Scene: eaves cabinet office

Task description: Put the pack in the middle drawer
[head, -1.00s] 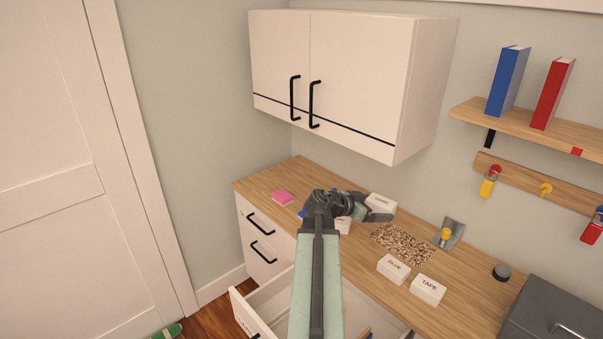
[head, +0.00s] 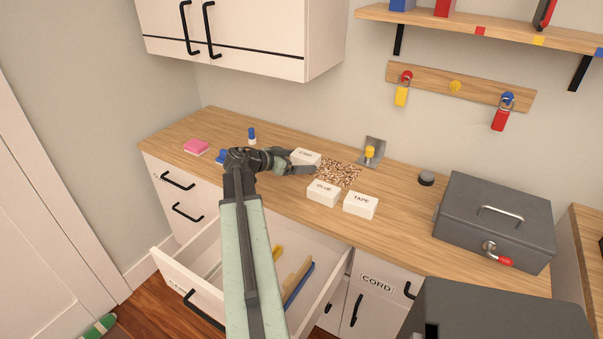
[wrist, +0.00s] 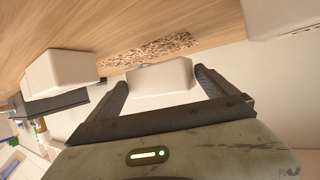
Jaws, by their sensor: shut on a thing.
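My gripper (head: 298,169) is low over the wooden counter, its fingers on a white pack (head: 305,157) whose label I cannot read surely. In the wrist view the same pack (wrist: 160,78) sits between the two fingertips. Two more white packs, marked GLUE (head: 323,192) and TAPE (head: 361,204), stand on the counter to the right. An open white drawer (head: 172,270) sticks out below the counter, between closed drawers at the left and one marked CORD (head: 378,284). My arm hides part of it. Yellow, tan and blue things lie inside.
A speckled mat (head: 338,174) lies behind the packs. A grey metal box (head: 497,222) stands at the right. A pink block (head: 196,146) and a blue-capped bottle (head: 252,136) stand at the left. A wall cabinet (head: 240,40) hangs above.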

